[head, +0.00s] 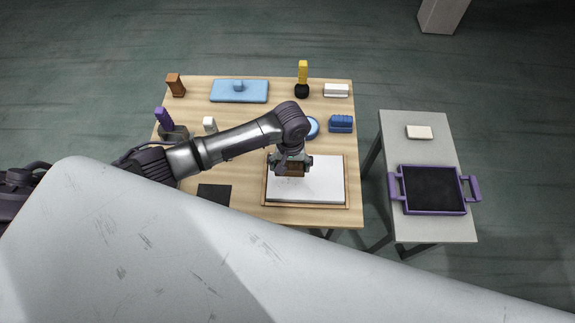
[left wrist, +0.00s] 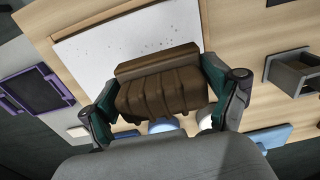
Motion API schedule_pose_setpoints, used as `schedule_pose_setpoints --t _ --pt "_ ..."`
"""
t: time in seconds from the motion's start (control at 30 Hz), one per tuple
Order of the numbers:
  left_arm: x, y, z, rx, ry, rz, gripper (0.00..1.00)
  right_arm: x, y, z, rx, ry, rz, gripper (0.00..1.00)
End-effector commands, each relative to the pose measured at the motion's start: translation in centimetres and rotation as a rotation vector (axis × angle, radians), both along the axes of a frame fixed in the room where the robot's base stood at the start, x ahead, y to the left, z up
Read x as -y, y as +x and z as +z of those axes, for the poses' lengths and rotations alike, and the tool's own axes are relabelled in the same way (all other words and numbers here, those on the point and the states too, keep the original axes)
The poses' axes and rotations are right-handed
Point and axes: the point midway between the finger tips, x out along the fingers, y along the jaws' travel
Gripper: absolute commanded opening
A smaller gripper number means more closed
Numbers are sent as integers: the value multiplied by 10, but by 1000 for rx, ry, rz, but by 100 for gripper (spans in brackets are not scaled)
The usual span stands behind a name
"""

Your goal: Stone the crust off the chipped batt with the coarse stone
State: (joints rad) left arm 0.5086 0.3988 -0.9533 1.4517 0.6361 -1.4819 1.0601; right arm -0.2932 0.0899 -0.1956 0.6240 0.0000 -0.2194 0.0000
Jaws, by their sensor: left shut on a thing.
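A white batt (head: 318,184) lies flat in a light wooden frame (head: 348,192) at the front right of the wooden table. It also shows in the left wrist view (left wrist: 118,52), with small dark specks scattered on its face. My left gripper (head: 291,164) is shut on a brown ribbed block (left wrist: 165,92), which looks like the coarse stone. The block (head: 291,170) is at the batt's far left part; I cannot tell whether it touches the face. No chip can be made out. My right gripper is not in view.
A blue ribbed block (head: 341,125), a white block (head: 336,90), a yellow-handled brush (head: 303,74) and a blue lidded item (head: 239,92) stand at the back. A black mat (head: 214,194) lies left. A purple-handled tray (head: 402,197) and beige block (head: 419,132) sit on the grey side table (head: 400,121).

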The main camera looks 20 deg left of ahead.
Motion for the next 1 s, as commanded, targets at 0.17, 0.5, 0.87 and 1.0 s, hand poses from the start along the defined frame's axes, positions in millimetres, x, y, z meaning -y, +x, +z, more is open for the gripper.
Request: schedule_pose_setpoints --t 0.17,0.5,0.87,1.0 --pt "0 -1 -1 -1 -1 1 60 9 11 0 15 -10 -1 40" --pt "0 0 -29 0 0 -1 60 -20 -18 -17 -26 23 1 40" --pt "0 0 -52 0 -1 -1 60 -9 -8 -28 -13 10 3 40" --pt "0 0 -52 1 -1 -1 60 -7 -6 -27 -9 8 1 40"
